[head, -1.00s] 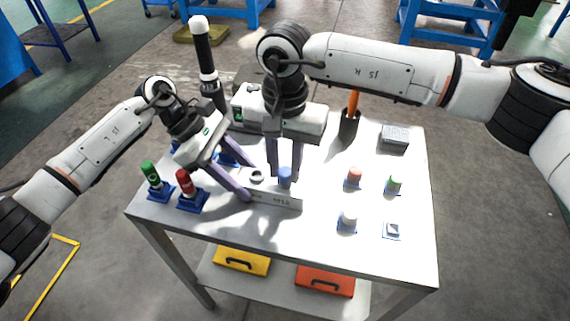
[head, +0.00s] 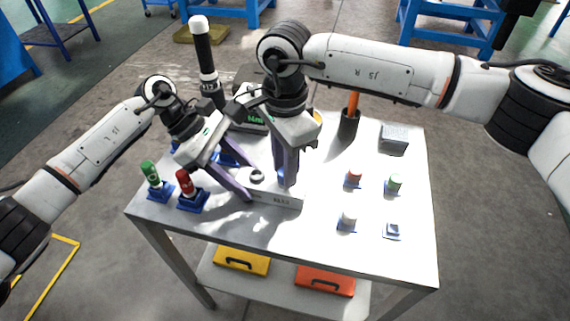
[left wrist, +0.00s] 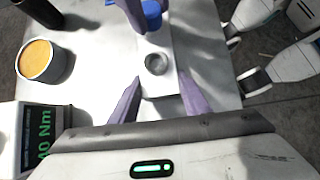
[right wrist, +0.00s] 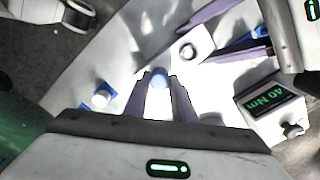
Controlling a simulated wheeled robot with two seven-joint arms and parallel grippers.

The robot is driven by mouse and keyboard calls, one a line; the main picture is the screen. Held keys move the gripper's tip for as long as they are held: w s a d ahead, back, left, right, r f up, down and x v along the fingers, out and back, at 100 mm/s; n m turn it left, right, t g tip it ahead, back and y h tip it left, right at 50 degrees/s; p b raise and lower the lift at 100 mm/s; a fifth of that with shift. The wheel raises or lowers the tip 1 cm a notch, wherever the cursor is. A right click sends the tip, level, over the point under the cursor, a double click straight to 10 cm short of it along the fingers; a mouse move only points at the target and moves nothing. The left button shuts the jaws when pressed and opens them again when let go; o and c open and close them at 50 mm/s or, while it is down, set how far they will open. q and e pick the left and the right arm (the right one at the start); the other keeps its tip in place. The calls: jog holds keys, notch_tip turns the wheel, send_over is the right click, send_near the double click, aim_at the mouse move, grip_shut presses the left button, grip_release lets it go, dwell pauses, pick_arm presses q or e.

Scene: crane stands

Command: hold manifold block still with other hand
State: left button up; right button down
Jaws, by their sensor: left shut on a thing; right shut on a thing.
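The manifold block (head: 275,198) is a pale bar lying on the table near its front left. It has an open round port (left wrist: 156,63) on top and a blue cap (right wrist: 158,80) at its other end. My left gripper (left wrist: 160,88) is shut on the block's left end, one finger on each side, with the port just ahead of its fingertips. My right gripper (head: 285,181) points down over the block's right end and is shut on the blue cap, which its fingers mostly hide in the head view. The right fingers also show in the right wrist view (right wrist: 160,90).
Red (head: 186,184) and green (head: 151,172) pieces in blue stands are at the left. Red (head: 354,177), green (head: 394,184), white (head: 348,217) and grey (head: 392,229) small parts stand at the right. A 40 Nm display box (right wrist: 270,102) and a holder (head: 349,125) are behind.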

dwell(0.3)
jog(key=m, duration=0.4)
jog(key=shift+m, duration=0.6)
jog(key=m, duration=0.3)
jog(key=shift+m, duration=1.1)
jog(key=m, duration=0.5)
